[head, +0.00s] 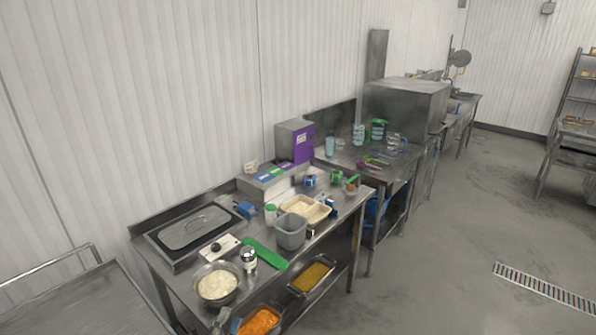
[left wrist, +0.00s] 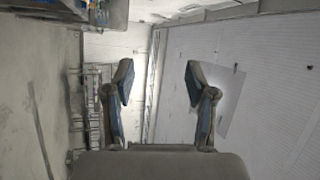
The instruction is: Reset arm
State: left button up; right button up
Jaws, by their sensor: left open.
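My left gripper (left wrist: 157,80) shows in the left wrist view with its two dark fingers spread wide apart. Nothing is between the fingers, and it touches nothing that I can see. Behind it are a pale panelled wall on the right and grey floor on the left. In the head view I cannot make out either gripper clearly. My right gripper shows in neither view.
In the head view a steel worktable (head: 187,280) holds a bowl of rice (head: 217,284), a grey container (head: 291,232), a green board (head: 264,253) and a shaker (head: 248,258). An orange food pan (head: 260,321) sits lower. Open floor (head: 430,270) lies to the right.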

pick_arm(q)
jog(key=s+a+f+n+g+y, duration=0.35)
jog(key=s+f+n, duration=0.2)
jog(key=f, duration=0.25)
jog(key=s+a+f+n+g+y, duration=0.3)
jog(key=s+f+n+g+y, duration=0.15)
jog(key=f+n, duration=0.3)
jog(key=s+d+f+n+g+h, duration=0.15)
jog(key=s+f+g, duration=0.3)
jog(key=s, duration=0.55)
jog(key=s+d+f+n+g+h, duration=0.15)
jog(key=s+f+g, duration=0.35)
jog(key=s, duration=0.5)
jog(key=s+f, duration=0.3)
jog(key=f, duration=2.4)
jog(key=s+a+f+g, duration=0.2)
jog(key=s+a+f, duration=0.1)
jog(key=s+f, duration=1.3)
jog(key=shift+s, duration=0.8)
jog(key=shift+c, duration=0.2)
